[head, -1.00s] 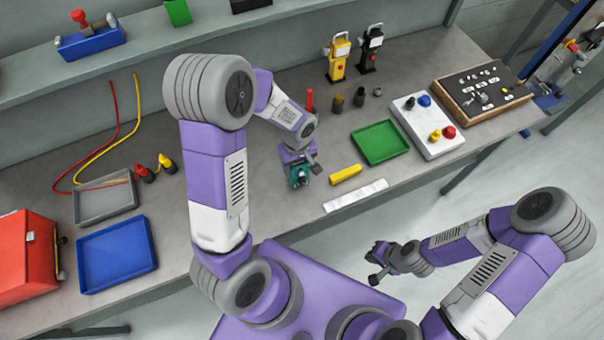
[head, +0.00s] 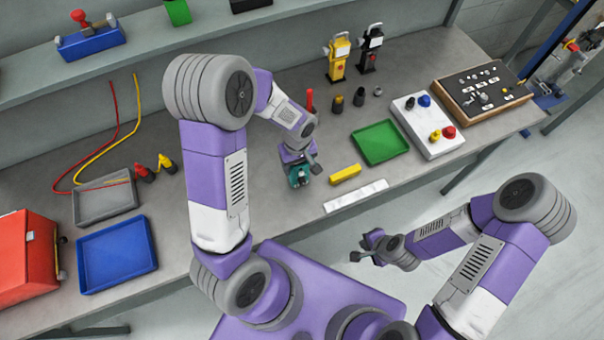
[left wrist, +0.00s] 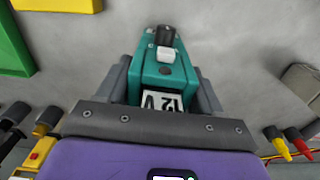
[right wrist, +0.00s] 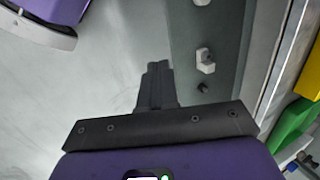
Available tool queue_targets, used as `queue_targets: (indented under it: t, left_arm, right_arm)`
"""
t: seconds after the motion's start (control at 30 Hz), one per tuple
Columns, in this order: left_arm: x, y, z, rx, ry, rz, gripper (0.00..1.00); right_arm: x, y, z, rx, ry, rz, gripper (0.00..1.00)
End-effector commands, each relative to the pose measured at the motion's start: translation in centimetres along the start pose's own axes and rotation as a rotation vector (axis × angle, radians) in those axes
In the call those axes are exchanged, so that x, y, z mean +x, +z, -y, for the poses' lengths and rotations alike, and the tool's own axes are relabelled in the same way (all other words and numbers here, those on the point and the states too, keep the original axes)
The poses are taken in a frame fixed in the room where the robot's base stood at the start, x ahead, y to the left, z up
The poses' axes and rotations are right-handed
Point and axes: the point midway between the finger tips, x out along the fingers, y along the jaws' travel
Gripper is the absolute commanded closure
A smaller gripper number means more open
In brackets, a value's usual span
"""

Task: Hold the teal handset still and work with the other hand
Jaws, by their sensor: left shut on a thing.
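The teal handset (head: 298,179) is on the bench near its front edge, mostly hidden under my left gripper (head: 302,170) in the head view. In the left wrist view the handset (left wrist: 172,72) sits between the two grey fingers of my left gripper (left wrist: 166,85), which is shut on it. My right gripper (head: 366,248) is off the bench's front edge, to the right of the handset. In the right wrist view its fingers (right wrist: 157,75) are together with nothing between them.
A yellow block (head: 345,175) and a white strip (head: 356,196) lie right of the handset. Beyond are a green tray (head: 380,142), a white control box (head: 428,125) and a brown-edged panel (head: 482,89). A blue tray (head: 117,254) and red box (head: 27,256) are left.

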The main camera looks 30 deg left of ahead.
Motion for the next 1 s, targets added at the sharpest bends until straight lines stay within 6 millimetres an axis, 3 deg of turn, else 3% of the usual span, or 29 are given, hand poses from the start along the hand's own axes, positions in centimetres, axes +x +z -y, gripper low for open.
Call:
queue_targets:
  t: [0.63,0.87,1.0]
  left_arm:
    - [0.0,0.0,0.0,0.000,-0.001,0.001,0.70]
    - [0.0,0.0,0.0,0.000,-0.001,0.001,0.70]
    - [0.0,0.0,0.0,0.000,-0.001,0.001,0.70]
  right_arm:
    - [-0.9,2.5,9.4,1.056,-0.370,-0.130,1.00]
    - [-2.3,4.5,12.3,1.418,-0.554,-0.060,1.00]
    - [-3.6,6.7,14.0,1.632,-0.668,0.015,1.00]
